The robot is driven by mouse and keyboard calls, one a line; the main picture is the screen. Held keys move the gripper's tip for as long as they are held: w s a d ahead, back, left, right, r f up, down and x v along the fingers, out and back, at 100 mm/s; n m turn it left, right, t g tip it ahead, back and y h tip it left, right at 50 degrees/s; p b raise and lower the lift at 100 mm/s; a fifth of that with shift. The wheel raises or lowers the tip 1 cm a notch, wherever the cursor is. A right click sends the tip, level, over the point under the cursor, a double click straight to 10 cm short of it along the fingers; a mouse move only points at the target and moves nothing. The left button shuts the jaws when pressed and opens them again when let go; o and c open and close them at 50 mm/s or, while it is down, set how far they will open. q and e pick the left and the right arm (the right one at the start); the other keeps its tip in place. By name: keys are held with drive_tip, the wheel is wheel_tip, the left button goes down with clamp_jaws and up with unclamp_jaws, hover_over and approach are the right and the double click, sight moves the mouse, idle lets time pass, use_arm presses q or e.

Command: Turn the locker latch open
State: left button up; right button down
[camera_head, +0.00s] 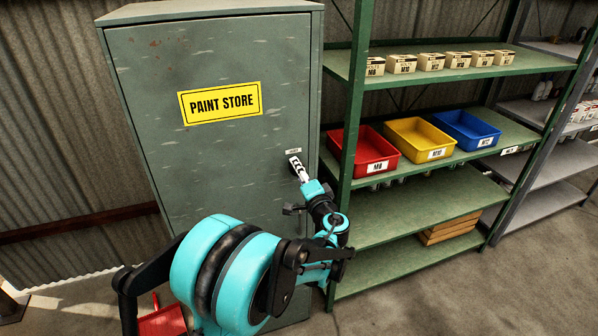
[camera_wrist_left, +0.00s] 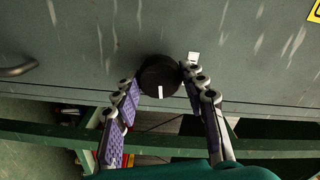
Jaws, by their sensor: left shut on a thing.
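The locker (camera_head: 150,150) is a tall grey-green metal cabinet with a yellow "PAINT STORE" sign on its door. Its latch (camera_wrist_left: 156,69) is a round black knob with a white mark, seen in the left wrist view. The mark lies roughly upright in that picture. My left gripper (camera_head: 299,169) is at the door's right edge; in the left wrist view its two fingers (camera_wrist_left: 158,84) are closed on opposite sides of the knob. In the head view the gripper mostly hides the knob. My right gripper is in neither view.
A dark door handle (camera_head: 292,209) sits below the latch, close to my left arm. A green shelf rack (camera_head: 405,205) stands right beside the locker, with red (camera_head: 362,150), yellow (camera_head: 419,139) and blue (camera_head: 466,129) bins. Concrete floor is open in front of the rack.

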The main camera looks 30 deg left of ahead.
use_arm(q)
drive_tip(key=shift+m, duration=0.8)
drive_tip(key=o, duration=1.2)
drive_tip(key=shift+c, duration=0.2)
drive_tip(key=v, duration=1.2)
